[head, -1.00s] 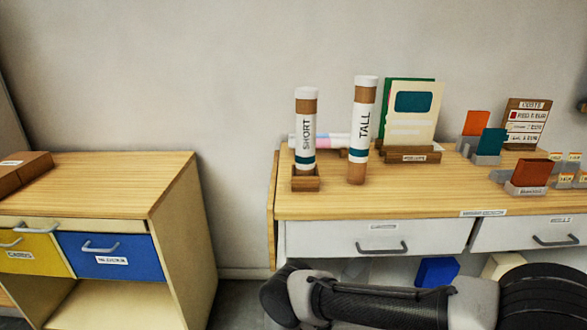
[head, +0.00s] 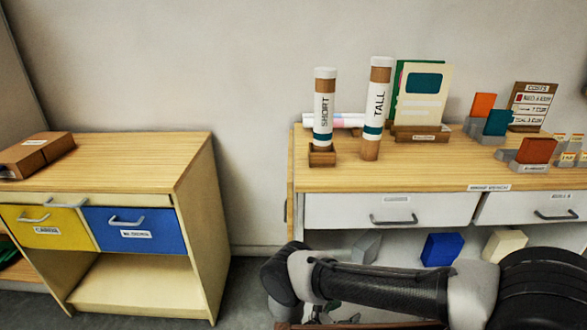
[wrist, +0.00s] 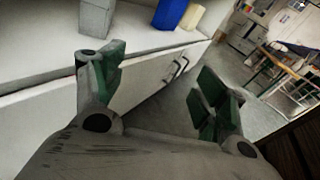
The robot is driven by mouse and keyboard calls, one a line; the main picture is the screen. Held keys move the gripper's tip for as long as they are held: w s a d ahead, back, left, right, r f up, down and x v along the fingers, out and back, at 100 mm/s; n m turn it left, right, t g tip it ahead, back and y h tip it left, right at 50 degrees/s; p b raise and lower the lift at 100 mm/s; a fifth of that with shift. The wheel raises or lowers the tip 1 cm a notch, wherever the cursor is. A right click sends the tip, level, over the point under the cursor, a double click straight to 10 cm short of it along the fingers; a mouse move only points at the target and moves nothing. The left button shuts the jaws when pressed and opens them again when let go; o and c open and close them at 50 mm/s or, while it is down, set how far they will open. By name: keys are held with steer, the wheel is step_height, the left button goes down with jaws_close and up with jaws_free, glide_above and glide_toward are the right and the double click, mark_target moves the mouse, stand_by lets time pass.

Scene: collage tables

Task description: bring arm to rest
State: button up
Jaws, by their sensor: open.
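My gripper (wrist: 160,92) is open in the wrist view, its two green-padded fingers apart with nothing between them. Beyond them are a pale cabinet front and the grey floor. In the head view my arm lies folded low across the front of the right-hand table (head: 430,181), and the gripper end is mostly hidden behind the arm at the bottom edge.
The SHORT tube (head: 324,110) stands in a wooden holder and the TALL tube (head: 377,108) stands beside it. Blue (head: 442,249) and cream (head: 504,245) blocks sit under the drawers. A left cabinet (head: 120,230) stands across a floor gap (head: 255,275).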

steer(key=s+d+r+m+g+y, duration=0.15)
steer(key=r+m+g, duration=0.3)
steer(key=r, duration=0.95)
steer(key=s+d+r+m+g+y, duration=0.15)
steer(key=r+m+g+y, duration=0.35)
steer(key=r, duration=0.8)
steer(key=s+d+r+m+g, duration=0.15)
steer(key=r+m+g, duration=0.4)
steer(key=r, duration=0.85)
steer(key=s+d+r+m+t+y, duration=0.2)
steer(key=s+d+r+m+t, duration=0.1)
steer(key=r, duration=0.6)
steer(key=s+d+r+m+t+y, duration=0.3)
steer(key=s+d+r, duration=0.3)
steer(key=r, duration=0.3)
steer(key=s+d+r+m+t+y, duration=0.2)
steer(key=s+d+r+m+t, duration=0.2)
steer(key=r, duration=0.5)
steer(key=shift+s+d+r+m+t, duration=0.2)
steer(key=shift+s+d+m+t, duration=0.15)
steer(key=shift+s, duration=0.55)
steer(key=shift+a+y, duration=0.1)
steer(key=shift+y, duration=0.15)
